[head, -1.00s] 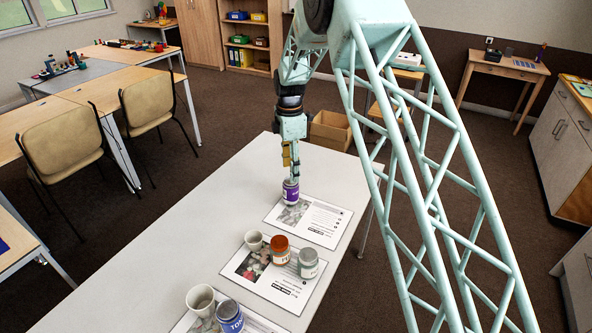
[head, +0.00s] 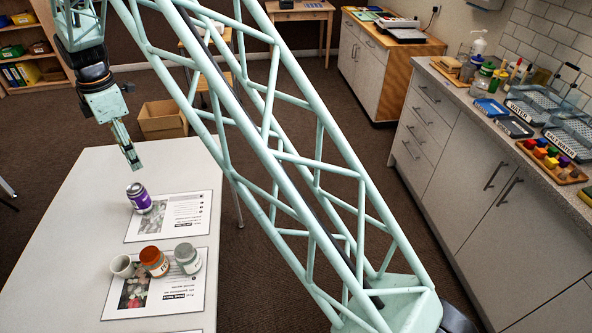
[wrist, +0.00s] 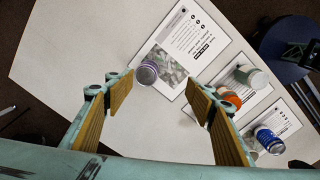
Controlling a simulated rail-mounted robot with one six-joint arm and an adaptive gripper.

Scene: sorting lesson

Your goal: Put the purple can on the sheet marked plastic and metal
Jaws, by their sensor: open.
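The purple can (head: 139,197) stands upright at the left edge of the far sheet (head: 188,204), overlapping its picture. The sheet's print is too small to read. In the wrist view the purple can (wrist: 146,73) also sits over the edge of that sheet (wrist: 205,22). My gripper (head: 136,166) is above the can, apart from it. In the wrist view my gripper (wrist: 160,98) has its fingers spread wide with nothing between the pads.
A second sheet (head: 190,300) nearer on the table bears a white cup (head: 122,266), an orange-brown jar (head: 154,261) and a grey jar (head: 187,258). A blue can (wrist: 268,140) stands on a third sheet. The table's left part (head: 70,235) is clear.

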